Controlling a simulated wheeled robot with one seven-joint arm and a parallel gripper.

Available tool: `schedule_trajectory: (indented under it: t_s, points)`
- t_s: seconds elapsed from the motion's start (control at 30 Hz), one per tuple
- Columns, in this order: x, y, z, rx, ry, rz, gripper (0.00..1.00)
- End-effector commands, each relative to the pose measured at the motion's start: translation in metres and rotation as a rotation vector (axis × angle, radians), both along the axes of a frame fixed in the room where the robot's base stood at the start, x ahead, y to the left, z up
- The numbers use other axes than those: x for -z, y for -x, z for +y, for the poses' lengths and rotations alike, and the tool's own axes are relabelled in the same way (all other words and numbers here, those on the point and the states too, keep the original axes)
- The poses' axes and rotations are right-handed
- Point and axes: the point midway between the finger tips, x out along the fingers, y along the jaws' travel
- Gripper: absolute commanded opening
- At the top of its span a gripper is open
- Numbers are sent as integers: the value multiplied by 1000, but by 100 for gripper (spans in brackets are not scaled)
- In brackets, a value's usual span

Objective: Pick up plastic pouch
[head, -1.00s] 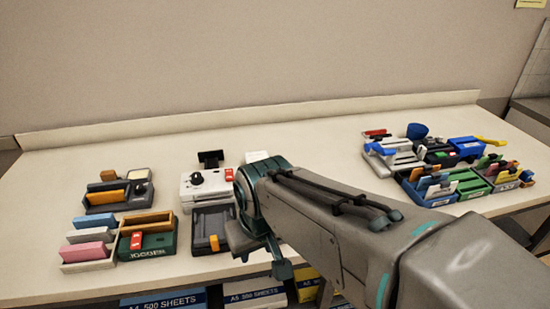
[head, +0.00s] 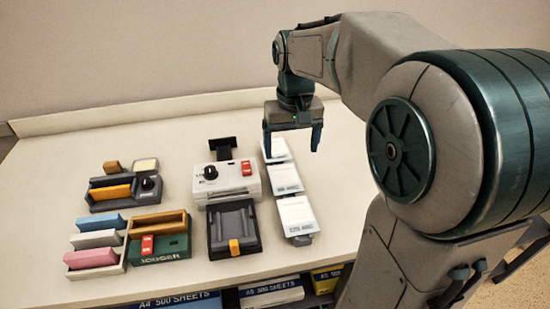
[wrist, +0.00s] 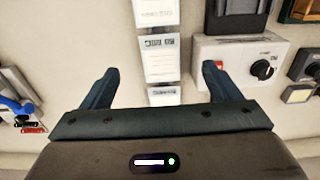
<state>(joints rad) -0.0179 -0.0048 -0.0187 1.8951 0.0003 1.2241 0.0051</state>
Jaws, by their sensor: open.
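Three flat white packs with printed labels lie in a column on the table: a far one (head: 275,149), a middle one (head: 285,178) and a near one (head: 297,213). I cannot tell from the labels which is the plastic pouch. My gripper (head: 291,146) is open and empty, pointing down above the far end of this column, apart from the packs. In the wrist view my gripper (wrist: 160,72) has its fingers spread to either side of the column; the middle pack (wrist: 160,58) and the far pack (wrist: 164,96) show between them.
A white machine (head: 226,182) with a dial and red switch stands just left of the packs, with a dark tray (head: 234,230) before it. Further left are a grey device (head: 122,192), a green jogger (head: 160,240) and coloured blocks (head: 93,240). The table's back left is clear.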

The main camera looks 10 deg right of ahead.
Motion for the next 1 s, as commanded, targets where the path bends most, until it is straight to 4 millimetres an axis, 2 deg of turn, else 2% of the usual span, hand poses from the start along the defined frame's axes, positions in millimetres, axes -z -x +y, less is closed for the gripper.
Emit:
schedule_trajectory:
  t_s: [0.1, 0.2, 0.5, 0.6, 0.87, 1.0]
  points:
    - [0, -15, 1, -2, 0, 22, 84]
    - [5, -19, 2, -4, 0, 29, 84]
    - [61, -17, 2, -6, 0, 33, 84]
    - [75, -18, 2, -6, 0, 30, 84]
    - [95, -17, 1, -6, 0, 30, 84]
    - [116, -16, -1, -6, 0, 32, 84]
